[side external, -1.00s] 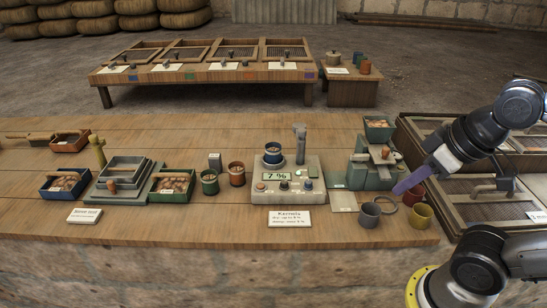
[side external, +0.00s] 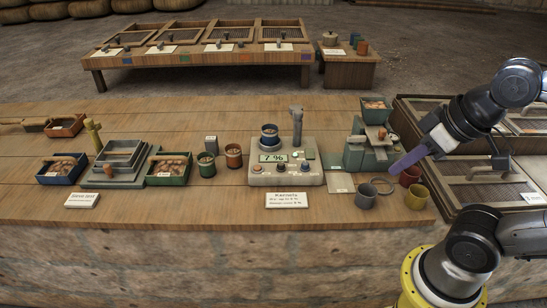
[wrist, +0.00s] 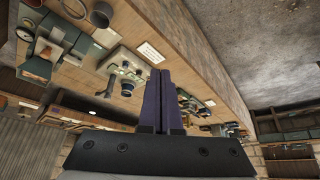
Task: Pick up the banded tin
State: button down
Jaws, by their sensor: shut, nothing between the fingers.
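I cannot tell for sure which tin is the banded one. In the side external view, a green tin (side external: 207,165) and an orange-brown tin (side external: 233,156) stand side by side left of the meter, both with contents. A blue tin (side external: 269,138) sits on the meter (side external: 285,172). A grey cup (side external: 366,197), a red cup (side external: 410,176) and a yellow cup (side external: 416,198) stand at the right end of the bench. My gripper (side external: 395,171), with long purple fingers, is shut and empty above that end. In the wrist view, its fingers (wrist: 158,75) lie together.
A green-grey device (side external: 367,150) with a tray on top stands left of my gripper. Framed screens (side external: 480,190) lie to the right. Bean trays (side external: 62,168) and a stacked grey box (side external: 120,160) fill the left. The bench's front strip is mostly clear apart from label cards.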

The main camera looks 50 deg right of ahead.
jog(key=shift+c, duration=0.3)
grip_release()
dwell(0.3)
